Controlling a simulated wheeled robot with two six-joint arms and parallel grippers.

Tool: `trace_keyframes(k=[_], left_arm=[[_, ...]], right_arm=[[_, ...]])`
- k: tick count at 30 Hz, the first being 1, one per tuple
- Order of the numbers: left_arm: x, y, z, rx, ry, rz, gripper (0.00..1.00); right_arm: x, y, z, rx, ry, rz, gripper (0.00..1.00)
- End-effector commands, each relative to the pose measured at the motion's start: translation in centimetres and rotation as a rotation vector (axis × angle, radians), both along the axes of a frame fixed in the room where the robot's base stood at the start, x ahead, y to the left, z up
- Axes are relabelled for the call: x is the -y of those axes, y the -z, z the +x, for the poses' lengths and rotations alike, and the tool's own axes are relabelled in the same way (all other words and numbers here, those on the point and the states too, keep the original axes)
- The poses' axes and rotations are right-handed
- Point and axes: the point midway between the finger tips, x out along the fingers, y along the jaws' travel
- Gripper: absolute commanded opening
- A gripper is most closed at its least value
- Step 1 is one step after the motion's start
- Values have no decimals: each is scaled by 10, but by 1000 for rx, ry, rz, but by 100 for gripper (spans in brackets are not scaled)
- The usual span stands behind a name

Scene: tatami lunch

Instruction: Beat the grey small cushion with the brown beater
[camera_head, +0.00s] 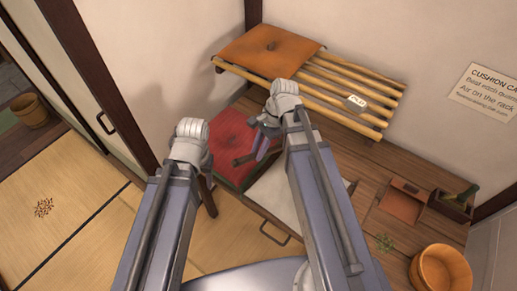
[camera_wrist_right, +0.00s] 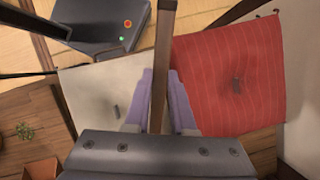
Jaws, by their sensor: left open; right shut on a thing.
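The pale grey small cushion (camera_head: 272,193) lies on the wooden bench, partly hidden behind my right arm; it also shows in the right wrist view (camera_wrist_right: 90,90). My right gripper (camera_head: 262,151) is shut on the handle of the brown beater (camera_head: 244,158), above the border between the red and grey cushions. In the right wrist view the brown handle (camera_wrist_right: 164,40) runs up between the lavender fingers (camera_wrist_right: 161,105). The beater's far end is not clear. My left gripper (camera_head: 190,145) is open and empty, left of the bench; its fingers are mostly hidden.
A red cushion (camera_head: 232,135) lies beside the grey one. An orange cushion (camera_head: 268,50) rests on a bamboo rack (camera_head: 350,85) behind. A wooden tub (camera_head: 440,270), a brown piece (camera_head: 402,203) and a small box (camera_head: 452,207) are at the right. Tatami (camera_head: 60,185) at left is mostly clear.

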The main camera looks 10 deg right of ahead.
Motion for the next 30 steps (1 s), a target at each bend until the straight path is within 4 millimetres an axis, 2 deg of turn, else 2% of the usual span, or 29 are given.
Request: trace_keyframes(k=[5, 19, 21, 26, 30], left_arm=[[0, 10, 0, 0, 0, 0, 50], [0, 95, 0, 0, 0, 0, 50], [0, 83, 0, 0, 0, 0, 50], [0, 69, 0, 0, 0, 0, 50], [0, 43, 0, 0, 0, 0, 50]], right_arm=[[0, 10, 0, 0, -1, 0, 0], [1, 95, 1, 0, -1, -1, 0], [1, 83, 1, 0, -1, -1, 0], [0, 69, 0, 0, -1, 0, 0], [0, 43, 0, 0, -1, -1, 0]])
